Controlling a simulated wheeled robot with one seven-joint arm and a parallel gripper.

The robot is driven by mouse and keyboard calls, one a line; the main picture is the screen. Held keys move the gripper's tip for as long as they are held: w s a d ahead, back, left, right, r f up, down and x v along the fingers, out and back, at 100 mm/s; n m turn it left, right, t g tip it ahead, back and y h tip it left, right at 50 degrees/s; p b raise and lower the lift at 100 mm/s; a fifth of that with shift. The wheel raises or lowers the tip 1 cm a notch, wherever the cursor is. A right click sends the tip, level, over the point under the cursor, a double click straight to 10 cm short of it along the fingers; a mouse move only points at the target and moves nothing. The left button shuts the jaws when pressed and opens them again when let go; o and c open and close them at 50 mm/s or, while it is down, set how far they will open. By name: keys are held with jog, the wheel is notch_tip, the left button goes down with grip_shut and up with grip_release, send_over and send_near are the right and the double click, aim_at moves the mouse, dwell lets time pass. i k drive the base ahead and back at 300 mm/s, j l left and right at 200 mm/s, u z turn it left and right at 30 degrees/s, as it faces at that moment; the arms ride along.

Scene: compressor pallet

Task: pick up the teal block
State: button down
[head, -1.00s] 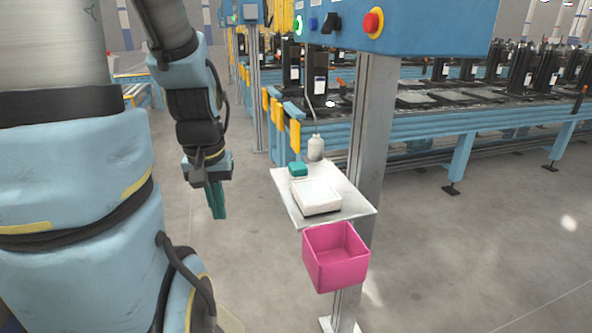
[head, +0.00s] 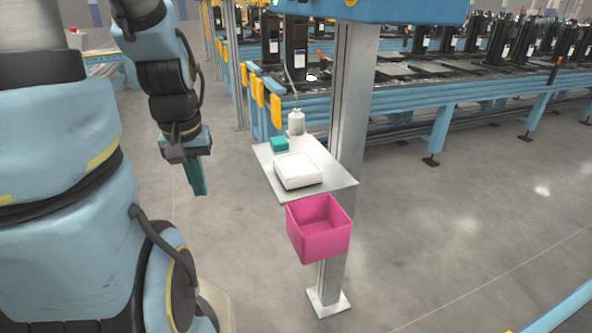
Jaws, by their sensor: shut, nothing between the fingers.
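The teal block (head: 280,145) lies on the far left part of a small grey shelf (head: 335,186) fixed to a metal post. My gripper (head: 199,192) has teal fingers that point down. It hangs in free air to the left of the shelf, apart from the block. The fingers look closed together, with nothing held between them.
A white box (head: 298,170) sits on the shelf in front of the block. A white bottle (head: 296,122) stands behind the block. A pink bin (head: 319,228) is mounted below the shelf's front edge. The post (head: 350,100) rises at the shelf's right side. Open floor lies to the left.

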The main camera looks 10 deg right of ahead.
aim_at(279, 146)
jog(key=i+j+z, duration=0.25)
jog(key=i+j, duration=0.2)
jog(key=i+j+z, duration=0.25)
jog(key=i+j, duration=0.35)
jog(key=i+j+z, duration=0.2)
jog(key=i+j, duration=0.25)
jog(key=j, duration=0.25)
